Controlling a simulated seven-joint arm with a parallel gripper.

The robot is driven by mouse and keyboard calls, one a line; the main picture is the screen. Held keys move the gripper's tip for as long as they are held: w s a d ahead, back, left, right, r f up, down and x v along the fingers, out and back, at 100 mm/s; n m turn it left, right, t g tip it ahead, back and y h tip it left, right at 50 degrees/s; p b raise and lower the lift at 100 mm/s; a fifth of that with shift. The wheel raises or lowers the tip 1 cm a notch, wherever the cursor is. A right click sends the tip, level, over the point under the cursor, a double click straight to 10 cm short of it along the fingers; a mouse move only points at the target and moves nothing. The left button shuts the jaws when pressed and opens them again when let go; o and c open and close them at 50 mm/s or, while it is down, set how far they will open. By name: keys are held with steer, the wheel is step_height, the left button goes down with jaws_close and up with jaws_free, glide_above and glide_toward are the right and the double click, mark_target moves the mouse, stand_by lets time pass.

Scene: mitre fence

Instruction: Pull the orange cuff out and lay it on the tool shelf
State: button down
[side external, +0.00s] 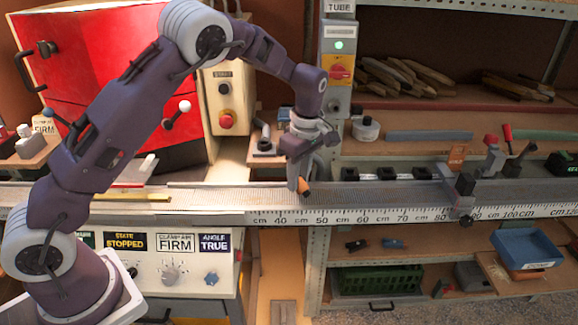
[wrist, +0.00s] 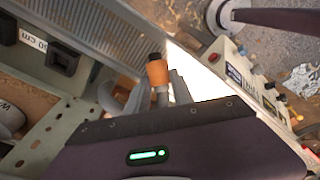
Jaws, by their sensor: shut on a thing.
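The orange cuff (side external: 304,187) is a small orange cylinder at the tips of my gripper (side external: 298,184), just above the fence rail near the 40–50 cm marks. In the wrist view the cuff (wrist: 157,73) has a dark end and stands out beyond the fingers of my gripper (wrist: 156,94), which is shut on it. A grey piece shows below it between the fingers. I cannot tell whether the cuff touches the rail. Several shelves are in view, and I cannot tell for sure which is the tool shelf; a small one with tools (side external: 266,157) stands behind my gripper.
The long metal rail with a centimetre scale (side external: 365,212) runs across the front. A clamp-like stop (side external: 461,195) and an orange plate (side external: 457,157) stand to the right. Lower shelves hold a blue bin (side external: 527,249) and a green crate (side external: 378,280). A red machine (side external: 95,70) stands left.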

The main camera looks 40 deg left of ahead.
steer(key=n+h, duration=0.1)
steer(key=n, duration=0.1)
steer(key=d+n+h, duration=0.1)
steer(key=n, duration=0.1)
steer(key=w+d+n+t, duration=0.1)
steer(key=n, duration=0.1)
steer(key=shift+d+r+h, duration=0.2)
steer(key=shift+r+h, duration=0.15)
steer(key=shift+h, duration=0.05)
steer(key=r+n+t, duration=0.1)
steer(key=w+a+r+n, duration=0.1)
steer(key=n, duration=0.1)
steer(key=shift+w+r+t+h, duration=0.1)
steer(key=shift+w+t+h, duration=0.2)
steer(key=shift+t, duration=0.1)
steer(key=w+a+r+n+t, duration=0.25)
steer(key=a+r+n, duration=0.25)
steer(key=a+r, duration=0.4)
steer(key=shift+t, duration=0.25)
steer(key=shift+s+a+f, duration=0.1)
steer(key=shift+a+f, duration=0.1)
steer(key=shift+f, duration=1)
steer(key=shift+w+a+f, duration=0.1)
steer(key=shift+a+f, duration=0.15)
steer(key=shift+f, duration=0.9)
steer(key=shift+s+a+f, duration=0.1)
steer(key=shift+a+f, duration=0.1)
steer(key=shift+f, duration=1)
steer(key=shift+f, duration=0.3)
